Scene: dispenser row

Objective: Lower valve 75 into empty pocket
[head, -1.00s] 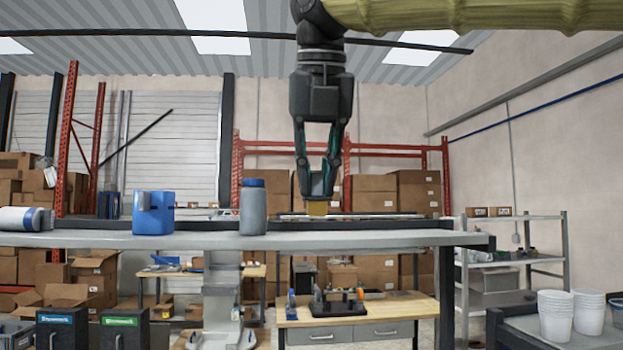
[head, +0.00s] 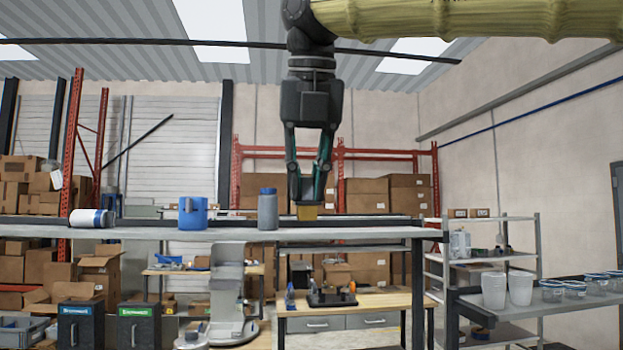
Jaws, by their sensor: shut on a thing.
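My gripper (head: 307,195) hangs straight down near the middle of the head view, with its fingers shut on a small yellow-tan block (head: 307,212). The block is at the fingertips, its upper part hidden by them. I cannot read any number on it, so I cannot tell whether it is valve 75. In the picture its lower edge lies close to the back rail of the long grey counter (head: 350,233), to the right of a grey bottle. I cannot tell the exact gap. No empty pocket can be made out; the counter top is seen almost edge-on.
On the counter stand the grey bottle with a blue cap (head: 267,210), a blue mug (head: 193,213) and a lying white-and-blue container (head: 91,218). A side table at right holds white cups (head: 494,290) and clear tubs (head: 553,291). The counter right of my gripper looks clear.

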